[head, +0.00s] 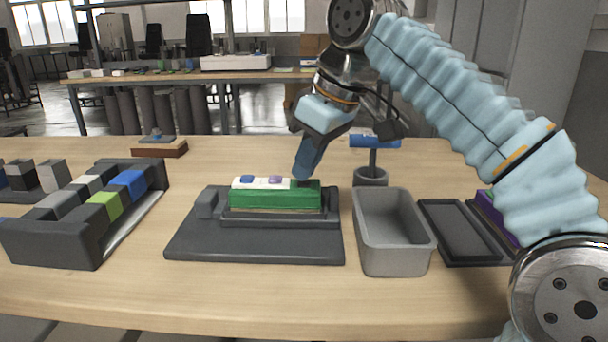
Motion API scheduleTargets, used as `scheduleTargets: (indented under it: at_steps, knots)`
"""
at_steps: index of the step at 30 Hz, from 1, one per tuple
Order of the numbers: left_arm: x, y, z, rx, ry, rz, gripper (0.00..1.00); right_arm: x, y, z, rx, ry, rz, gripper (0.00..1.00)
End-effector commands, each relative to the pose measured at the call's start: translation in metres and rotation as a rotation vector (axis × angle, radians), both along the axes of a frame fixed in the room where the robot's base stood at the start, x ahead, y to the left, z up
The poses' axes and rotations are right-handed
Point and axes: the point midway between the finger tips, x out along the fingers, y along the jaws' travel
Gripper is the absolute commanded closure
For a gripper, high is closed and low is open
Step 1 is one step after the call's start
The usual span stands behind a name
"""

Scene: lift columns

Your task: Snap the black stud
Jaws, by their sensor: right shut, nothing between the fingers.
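A green block (275,199) sits in a dark fixture (255,241) at the middle of the table. On its pale top strip are a blue stud (247,180) and a purple stud (275,181). My right gripper (302,175) points down, shut and empty, with its tips at the right end of the block's top. A small dark patch (304,183) shows right at the tips; it may be the black stud, but the fingers hide most of it. I cannot tell whether the tips touch it. My left gripper is not in view.
A rack (60,243) with grey, white, green and blue blocks stands at the left. A grey bin (396,262) and a dark tray (459,233) are right of the fixture. Front table edge is clear.

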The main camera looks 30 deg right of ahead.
Motion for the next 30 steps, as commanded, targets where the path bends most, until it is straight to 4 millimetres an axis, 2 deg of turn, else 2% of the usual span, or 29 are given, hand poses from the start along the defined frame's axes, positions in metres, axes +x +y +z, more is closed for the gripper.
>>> scheduleTargets:
  at_steps: [17,27,30]
  knots:
    - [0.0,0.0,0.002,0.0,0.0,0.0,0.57,0.0,0.0,0.002,0.0,-0.002,0.0,1.0]
    - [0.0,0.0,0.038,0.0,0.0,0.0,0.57,0.0,0.0,0.037,0.0,-0.002,0.001,1.0]
    - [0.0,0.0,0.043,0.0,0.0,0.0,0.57,0.0,0.0,0.046,-0.001,-0.004,0.0,1.0]
